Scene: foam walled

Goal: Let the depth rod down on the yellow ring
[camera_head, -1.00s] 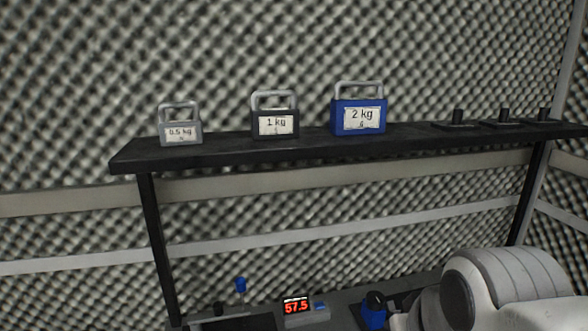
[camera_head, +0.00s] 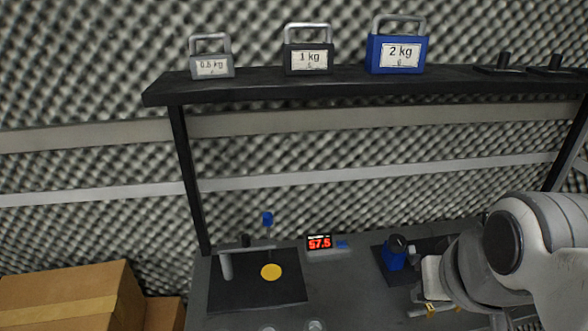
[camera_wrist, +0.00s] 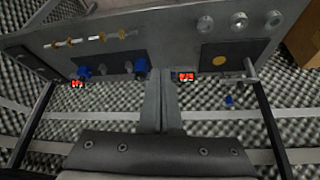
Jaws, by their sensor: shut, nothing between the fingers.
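The yellow ring (camera_head: 271,272) looks like a flat yellow disc on a black plate (camera_head: 285,293) on the bench. I cannot tell whether the rod's lower end touches the disc. In the wrist view the yellow disc (camera_wrist: 219,61) and blue knob (camera_wrist: 229,100) are right of my gripper (camera_wrist: 161,76). My gripper is shut and empty, apart from both. In the head view my arm is at the right, well away from the rod.
A red display (camera_head: 319,242) sits right of the plate, with a blue device (camera_head: 393,256) beyond it. A shelf (camera_head: 270,87) with block weights spans above the bench. Cardboard boxes (camera_head: 65,300) stand at the left. Several round grey pieces (camera_wrist: 238,21) lie along the bench.

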